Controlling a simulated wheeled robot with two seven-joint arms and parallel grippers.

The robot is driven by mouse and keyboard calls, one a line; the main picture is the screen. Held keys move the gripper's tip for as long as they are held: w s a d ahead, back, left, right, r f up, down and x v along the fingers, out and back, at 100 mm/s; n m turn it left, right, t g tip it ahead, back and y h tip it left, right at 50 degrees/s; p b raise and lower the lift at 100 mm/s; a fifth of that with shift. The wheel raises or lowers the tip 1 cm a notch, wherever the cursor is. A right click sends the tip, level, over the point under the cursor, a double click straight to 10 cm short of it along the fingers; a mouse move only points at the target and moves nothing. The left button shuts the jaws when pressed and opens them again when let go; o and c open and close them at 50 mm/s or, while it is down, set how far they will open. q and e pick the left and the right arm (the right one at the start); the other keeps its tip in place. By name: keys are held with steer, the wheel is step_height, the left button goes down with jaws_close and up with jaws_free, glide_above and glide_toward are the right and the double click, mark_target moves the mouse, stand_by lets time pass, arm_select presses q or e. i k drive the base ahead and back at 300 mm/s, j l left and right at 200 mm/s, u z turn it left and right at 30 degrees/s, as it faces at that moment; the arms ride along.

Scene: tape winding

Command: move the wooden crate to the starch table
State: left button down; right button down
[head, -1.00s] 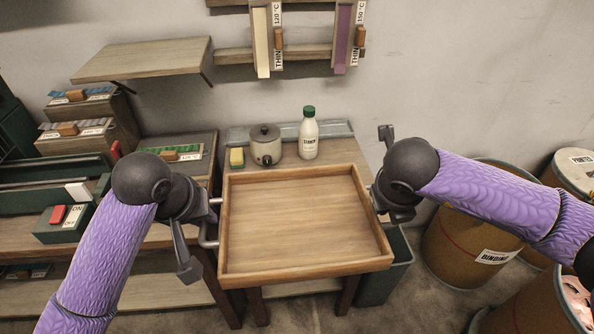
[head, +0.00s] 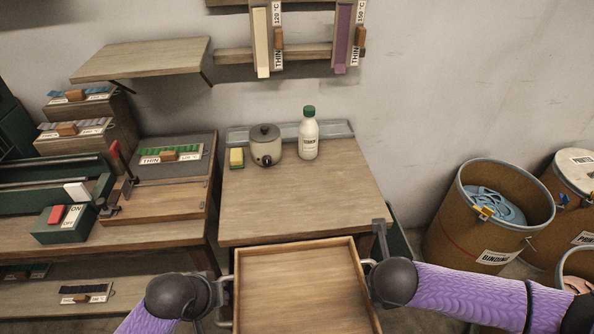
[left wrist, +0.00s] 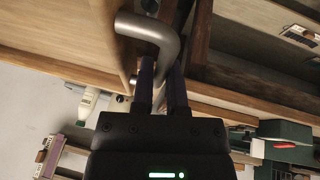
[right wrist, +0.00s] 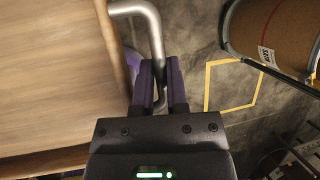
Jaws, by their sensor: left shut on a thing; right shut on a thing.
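The wooden crate (head: 300,283), a shallow empty tray with metal side handles, is at the bottom of the head view, in front of the starch table (head: 300,205). Its far rim overlaps the table's front edge in the picture; whether they touch I cannot tell. My left gripper (left wrist: 168,88) is shut on the crate's left handle (left wrist: 155,32). My right gripper (right wrist: 162,75) is shut on the right handle (right wrist: 140,10). The crate's near end is cut off in the head view.
On the starch table stand a pot (head: 266,146), a white bottle (head: 308,135) and a yellow sponge (head: 236,158) at the back; its front is bare. A workbench (head: 160,232) adjoins on the left. Barrels (head: 480,220) stand right.

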mark_target(290, 200)
steer(key=i, duration=1)
